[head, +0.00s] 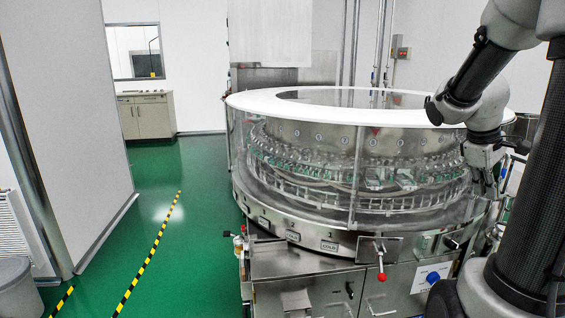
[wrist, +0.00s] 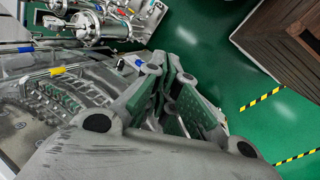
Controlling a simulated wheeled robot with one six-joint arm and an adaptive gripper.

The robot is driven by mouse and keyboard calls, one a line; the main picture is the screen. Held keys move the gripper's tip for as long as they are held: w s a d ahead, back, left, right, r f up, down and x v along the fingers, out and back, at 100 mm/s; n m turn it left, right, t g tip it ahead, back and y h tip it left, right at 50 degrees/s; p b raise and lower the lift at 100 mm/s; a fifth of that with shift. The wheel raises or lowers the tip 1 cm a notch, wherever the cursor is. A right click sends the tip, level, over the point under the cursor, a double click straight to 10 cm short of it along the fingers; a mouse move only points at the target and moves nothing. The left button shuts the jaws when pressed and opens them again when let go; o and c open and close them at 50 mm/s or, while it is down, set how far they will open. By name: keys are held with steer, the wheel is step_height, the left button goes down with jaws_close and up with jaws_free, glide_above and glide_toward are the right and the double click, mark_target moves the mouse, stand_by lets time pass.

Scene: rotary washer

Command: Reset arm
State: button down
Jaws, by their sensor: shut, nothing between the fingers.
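My arm is folded at the right of the head view. My gripper (head: 490,190) points down beside the right side of the rotary washer (head: 300,228). In the wrist view my gripper (wrist: 175,62) shows its fingers close together, with nothing held. The washer is a large round steel machine with a white ring top and clear side panels. Rows of glass-like fittings show inside it. Part of its right side is hidden behind my arm.
A red-knobbed lever (head: 381,276) sticks out at the washer's front. A grey cabinet (head: 147,115) stands at the back left. A white partition (head: 68,125) is at the left. The green floor (head: 190,260) between is clear, with yellow-black tape. A brown slatted box (wrist: 285,45) shows in the wrist view.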

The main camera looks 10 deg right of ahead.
steer(key=s+a+r+m+t+y, duration=0.1)
steer(key=s+a, duration=0.3)
steer(key=a, duration=0.7)
steer(key=s+a+r+m+t+y, duration=0.2)
steer(key=s+a, duration=0.3)
steer(key=a, duration=0.6)
steer(key=shift+t+y, duration=0.5)
steer(key=shift+y, duration=0.3)
